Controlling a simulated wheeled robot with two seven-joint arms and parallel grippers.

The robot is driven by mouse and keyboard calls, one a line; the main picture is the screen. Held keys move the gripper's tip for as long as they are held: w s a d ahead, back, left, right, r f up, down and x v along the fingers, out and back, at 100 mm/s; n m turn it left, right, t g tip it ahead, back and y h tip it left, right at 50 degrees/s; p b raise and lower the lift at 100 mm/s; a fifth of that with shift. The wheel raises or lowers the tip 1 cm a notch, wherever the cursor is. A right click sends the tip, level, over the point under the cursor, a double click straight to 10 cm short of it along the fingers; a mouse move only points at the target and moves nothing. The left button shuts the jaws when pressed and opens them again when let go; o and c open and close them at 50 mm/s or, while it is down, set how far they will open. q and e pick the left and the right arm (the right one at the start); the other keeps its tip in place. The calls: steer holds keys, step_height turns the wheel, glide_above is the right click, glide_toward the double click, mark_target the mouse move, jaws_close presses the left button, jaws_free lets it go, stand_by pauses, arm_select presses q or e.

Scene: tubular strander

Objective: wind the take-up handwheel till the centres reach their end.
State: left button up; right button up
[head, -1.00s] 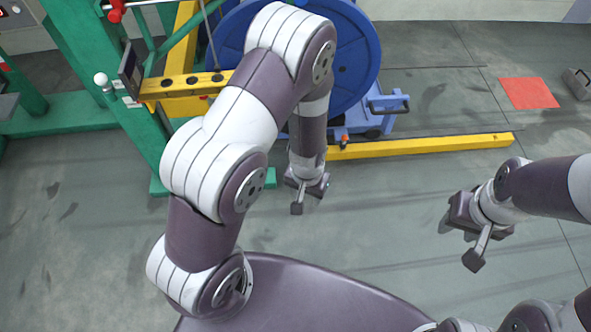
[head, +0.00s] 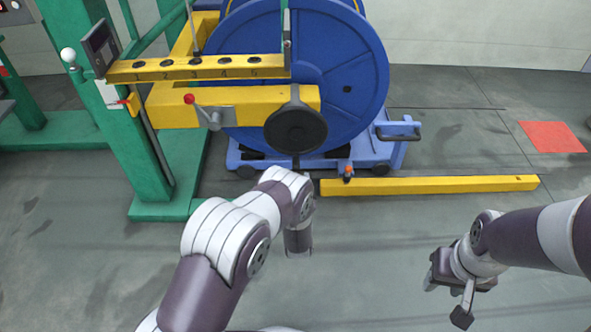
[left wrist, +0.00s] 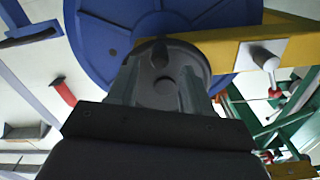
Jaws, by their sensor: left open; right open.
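The dark round handwheel (head: 296,128) is on the right end of the lower yellow beam (head: 245,103), in front of the big blue reel (head: 335,62). In the left wrist view the handwheel (left wrist: 170,60) is close ahead, with a dark knob (left wrist: 160,52) near its rim. My left gripper (left wrist: 160,75) is open, with its fingers apart in front of the handwheel; I cannot tell whether they touch it. In the head view it is mostly hidden by my arm below the handwheel. My right gripper (head: 438,274) is open and empty over the floor at the right.
A numbered yellow bar (head: 200,69) runs above the beam. A red-knobbed lever (head: 205,113) is on the beam. A green post (head: 130,130) stands left. A yellow floor rail (head: 430,186) and blue cradle with handle (head: 398,132) are right. Floor in front is open.

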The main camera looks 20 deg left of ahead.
mark_target(297, 170)
arm_select(q)
steer(key=x, duration=0.1)
steer(key=b+x, duration=0.1)
steer(key=x, duration=0.1)
steer(key=b+x, duration=0.1)
steer(key=x, duration=0.1)
steer(key=shift+w+f, duration=0.15)
steer(key=shift+f, duration=0.1)
steer(key=shift+w+a+r, duration=0.2)
steer(key=shift+w+r, duration=0.05)
steer(key=shift+w, duration=0.2)
jaws_close()
arm_select(e)
step_height(297, 170, down, 3)
steer(key=shift+f, duration=0.2)
arm_select(q)
steer(key=shift+d, duration=0.1)
